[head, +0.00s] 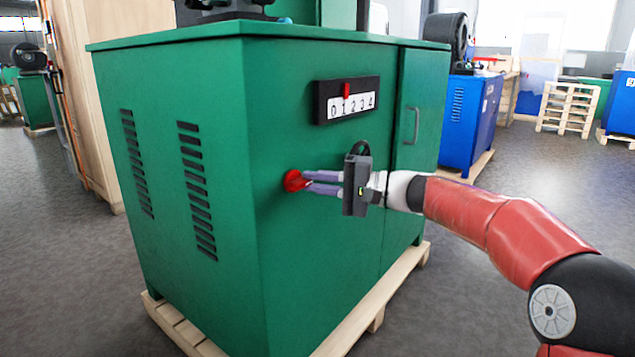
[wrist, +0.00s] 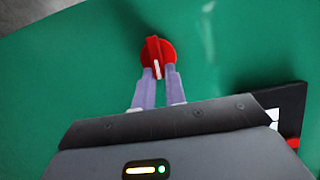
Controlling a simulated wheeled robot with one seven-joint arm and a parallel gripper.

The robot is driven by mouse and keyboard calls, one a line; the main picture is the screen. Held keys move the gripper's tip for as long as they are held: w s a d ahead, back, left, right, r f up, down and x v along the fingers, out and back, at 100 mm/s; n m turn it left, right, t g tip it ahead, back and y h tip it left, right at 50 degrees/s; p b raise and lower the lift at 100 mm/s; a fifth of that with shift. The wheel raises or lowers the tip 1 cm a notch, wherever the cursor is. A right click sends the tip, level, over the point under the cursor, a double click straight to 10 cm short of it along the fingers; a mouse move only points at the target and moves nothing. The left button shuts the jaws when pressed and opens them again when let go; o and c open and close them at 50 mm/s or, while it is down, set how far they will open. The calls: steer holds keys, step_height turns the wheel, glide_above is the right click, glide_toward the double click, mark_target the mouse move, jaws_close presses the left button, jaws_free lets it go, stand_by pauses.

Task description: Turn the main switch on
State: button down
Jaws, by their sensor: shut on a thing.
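The main switch is a red rotary knob (head: 293,181) on the front of the green machine cabinet (head: 200,90), near its left corner and below the dial scale. In the wrist view the red knob (wrist: 157,51) shows a raised grip bar with a white mark at its lower end. My gripper (head: 308,182) reaches it from the right, its two purple-grey fingers at the knob. In the wrist view my gripper (wrist: 158,75) has its fingertips closed on the lower end of the bar. The fingertips partly cover the knob in the head view.
A black scale (head: 347,100) with digits and a red pointer sits above the knob. A door handle (head: 411,126) is to the right. The cabinet stands on a wooden pallet (head: 375,310). A blue machine (head: 468,120) stands behind at right; grey floor lies open in front.

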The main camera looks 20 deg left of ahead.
steer(key=shift+f, duration=0.1)
steer(key=c, duration=1.4)
jaws_free()
steer(key=shift+c, duration=0.2)
steer(key=shift+d, duration=0.1)
steer(key=d, duration=0.7)
steer(key=shift+d, duration=0.35)
steer(key=s+d+f+t+h+p, duration=0.1)
steer(key=s+d+f+h+p, duration=0.1)
steer(key=s+h, duration=0.3)
steer(key=s+d+f+h+p, duration=0.1)
steer(key=s+h+p, duration=0.1)
steer(key=s, duration=0.4)
steer(key=s+d+f+t+h+p, duration=0.2)
steer(key=s+d+h, duration=0.3)
steer(key=s+d, duration=0.5)
steer(key=s+d+f+t+h+p, duration=0.2)
steer(key=s+d+h, duration=0.4)
steer(key=s+d, duration=0.3)
steer(key=d+f+p, duration=0.1)
steer(key=d, duration=0.2)
steer(key=shift+s+t+p, duration=0.3)
steer(key=shift+s, duration=0.05)
